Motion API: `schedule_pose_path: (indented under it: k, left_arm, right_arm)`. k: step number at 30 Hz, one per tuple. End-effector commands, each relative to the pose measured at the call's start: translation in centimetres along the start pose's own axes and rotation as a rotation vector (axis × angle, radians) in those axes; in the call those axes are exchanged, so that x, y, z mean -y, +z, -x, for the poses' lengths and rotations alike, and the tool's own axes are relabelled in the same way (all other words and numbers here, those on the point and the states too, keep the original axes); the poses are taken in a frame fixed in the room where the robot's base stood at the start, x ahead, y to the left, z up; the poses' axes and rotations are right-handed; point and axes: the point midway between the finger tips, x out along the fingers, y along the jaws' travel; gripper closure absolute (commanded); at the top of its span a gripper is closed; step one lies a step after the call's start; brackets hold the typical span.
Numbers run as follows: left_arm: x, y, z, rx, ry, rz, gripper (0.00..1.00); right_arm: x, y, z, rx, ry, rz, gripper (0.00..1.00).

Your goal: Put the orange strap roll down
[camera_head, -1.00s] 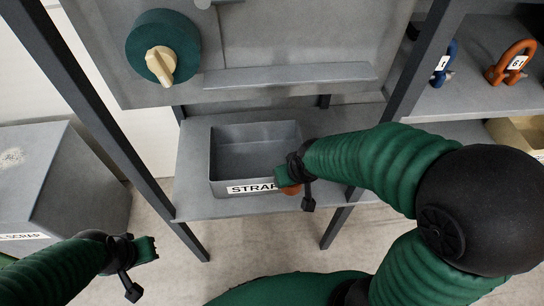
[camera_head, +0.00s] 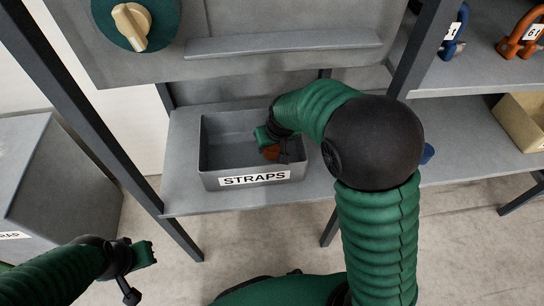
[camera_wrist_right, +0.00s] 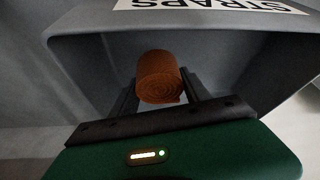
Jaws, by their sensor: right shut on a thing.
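The orange strap roll (camera_head: 271,153) is in my right gripper (camera_head: 274,148), at the right side of the grey bin labelled STRAPS (camera_head: 222,184). In the right wrist view the roll (camera_wrist_right: 160,78) sits between the two dark fingers of the right gripper (camera_wrist_right: 160,88), its spiral end facing the camera. The bin's labelled wall (camera_wrist_right: 90,40) is behind it in that view. In the head view the roll appears within the bin's opening; whether it touches the floor I cannot tell. My left gripper (camera_head: 146,256) is empty, low at the left; its finger gap is unclear.
The bin stands on a grey shelf (camera_head: 185,150) between dark posts (camera_head: 415,50). A panel with a green and cream knob (camera_head: 131,25) is above. Right shelves hold a blue shackle (camera_head: 453,35), an orange shackle (camera_head: 518,40) and a tan box (camera_head: 522,122). A grey scrap bin (camera_head: 55,180) is left.

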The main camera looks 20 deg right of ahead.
Motion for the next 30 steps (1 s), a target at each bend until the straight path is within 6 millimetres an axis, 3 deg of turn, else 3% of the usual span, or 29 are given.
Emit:
schedule_pose_path:
  k: [3, 6, 16, 17, 18, 21, 30]
  left_arm:
    - [0.0, 0.5, -1.9, 0.0, 0.0, 0.0, 1.0]
    - [0.0, 0.6, -2.7, 0.0, 0.0, 0.0, 1.0]
    - [0.0, 0.6, -2.5, 0.0, 0.0, 0.0, 1.0]
    - [0.0, 0.6, -2.5, 0.0, 0.0, 0.0, 1.0]
    - [0.0, 0.6, -2.5, 0.0, 0.0, 0.0, 1.0]
    - [0.0, 0.6, -2.5, 0.0, 0.0, 0.0, 1.0]
    - [0.0, 0.6, -2.4, 0.0, 0.0, 0.0, 1.0]
  right_arm:
    - [0.0, 1.4, -3.1, 0.004, 0.001, 0.0, 0.92]
    - [0.0, 2.0, -4.7, 0.003, 0.001, -0.001, 0.92]
    - [0.0, 2.0, -4.8, 0.002, 0.001, 0.0, 0.92]
    - [0.0, 2.0, -4.7, 0.002, 0.001, 0.0, 0.43]
    - [0.0, 2.0, -4.7, 0.002, 0.001, 0.0, 0.38]
    - [0.0, 2.0, -4.7, 0.002, 0.001, 0.0, 0.24]
    - [0.0, 1.9, -4.5, 0.001, 0.001, 0.0, 0.23]
